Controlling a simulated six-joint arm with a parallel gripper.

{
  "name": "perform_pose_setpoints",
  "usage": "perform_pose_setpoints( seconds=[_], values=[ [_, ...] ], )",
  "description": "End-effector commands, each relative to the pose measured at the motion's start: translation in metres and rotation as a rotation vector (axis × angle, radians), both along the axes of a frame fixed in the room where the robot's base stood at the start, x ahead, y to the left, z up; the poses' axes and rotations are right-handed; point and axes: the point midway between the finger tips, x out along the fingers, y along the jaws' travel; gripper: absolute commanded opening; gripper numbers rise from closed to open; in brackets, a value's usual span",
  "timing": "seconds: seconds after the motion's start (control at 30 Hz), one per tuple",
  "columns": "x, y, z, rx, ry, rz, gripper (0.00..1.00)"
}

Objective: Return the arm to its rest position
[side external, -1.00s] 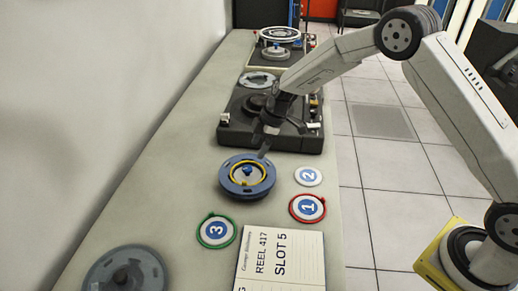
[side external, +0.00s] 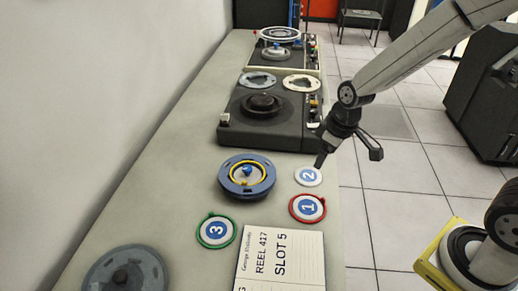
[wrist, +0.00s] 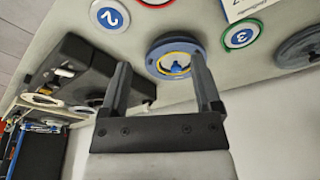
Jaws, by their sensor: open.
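My gripper (side external: 347,157) is open and empty in the side view, in the air by the right edge of the table, close to the white disc marked 2 (side external: 308,176). In the wrist view my gripper's two fingers (wrist: 160,90) stand wide apart with nothing between them. A blue-grey reel (side external: 235,189) with a yellow ring and a blue knob lies on the table, left of my gripper and apart from it. It also shows in the wrist view (wrist: 156,55), beyond the fingertips.
A red-rimmed disc marked 1 (side external: 307,208), a green-rimmed disc marked 3 (side external: 216,231), a card reading REEL 417 SLOT 5 (side external: 280,262) and a grey reel (side external: 97,277) lie on the table. Dark tape decks (side external: 238,138) stand behind. Open floor (side external: 400,180) is to the right.

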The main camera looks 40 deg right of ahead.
Motion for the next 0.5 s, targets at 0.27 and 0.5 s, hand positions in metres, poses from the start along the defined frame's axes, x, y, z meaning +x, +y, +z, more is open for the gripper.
perform_pose_setpoints(
  seconds=[0.27,0.5],
  values=[
    [-0.063,-0.009,0.004,-0.004,-0.021,-0.227,0.81],
    [-0.081,-0.012,0.003,-0.001,-0.028,-0.297,0.81]
  ],
)
